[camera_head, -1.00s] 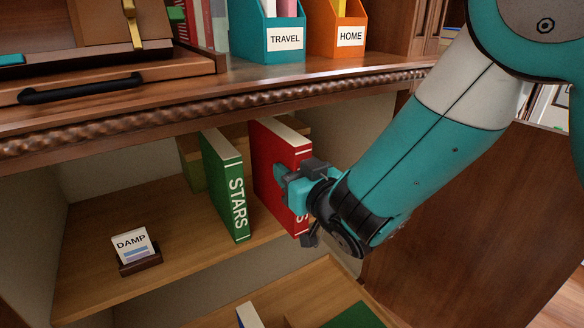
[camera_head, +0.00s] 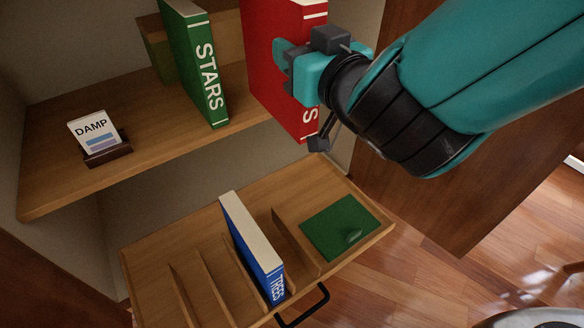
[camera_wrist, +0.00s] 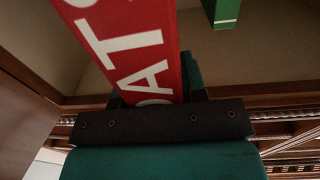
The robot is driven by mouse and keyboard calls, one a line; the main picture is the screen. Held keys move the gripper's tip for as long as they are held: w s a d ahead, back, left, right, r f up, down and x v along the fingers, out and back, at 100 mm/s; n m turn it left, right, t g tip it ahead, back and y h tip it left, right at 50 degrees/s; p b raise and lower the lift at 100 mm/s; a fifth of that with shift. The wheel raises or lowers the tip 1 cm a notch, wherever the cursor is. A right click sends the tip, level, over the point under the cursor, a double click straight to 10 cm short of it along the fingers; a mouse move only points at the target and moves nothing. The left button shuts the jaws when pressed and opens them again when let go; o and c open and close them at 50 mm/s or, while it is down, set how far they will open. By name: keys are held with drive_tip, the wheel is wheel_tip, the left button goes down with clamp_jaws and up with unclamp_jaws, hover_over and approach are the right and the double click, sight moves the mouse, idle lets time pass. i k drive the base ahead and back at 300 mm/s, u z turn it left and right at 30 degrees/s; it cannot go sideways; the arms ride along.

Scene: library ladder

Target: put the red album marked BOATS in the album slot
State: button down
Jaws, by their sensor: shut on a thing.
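The red album (camera_head: 280,75) stands upright at the right end of the shelf, its lower front corner reaching past the shelf edge. My gripper (camera_head: 300,75) is shut on its spine, hiding most of the lettering. In the wrist view the red spine (camera_wrist: 130,40) with white letters, "OAT" readable, rises from between the jaws (camera_wrist: 155,100). Below, a pulled-out wooden tray (camera_head: 150,255) has upright dividers with gaps between them. A blue album marked TREES (camera_head: 255,250) stands in one gap. I cannot tell which gap is the album slot.
A green album marked STARS (camera_head: 195,65) stands on the shelf (camera_head: 60,180) left of the red one. A DAMP card in a holder (camera_head: 95,138) is farther left. A green pad (camera_head: 340,228) lies in the tray's right part. A black handle (camera_head: 303,308) is at its front.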

sight(282, 256)
drive_tip(key=k, duration=1.1)
drive_tip(key=z, duration=0.5)
drive_tip(key=i, duration=0.45)
drive_tip(key=u, duration=0.1)
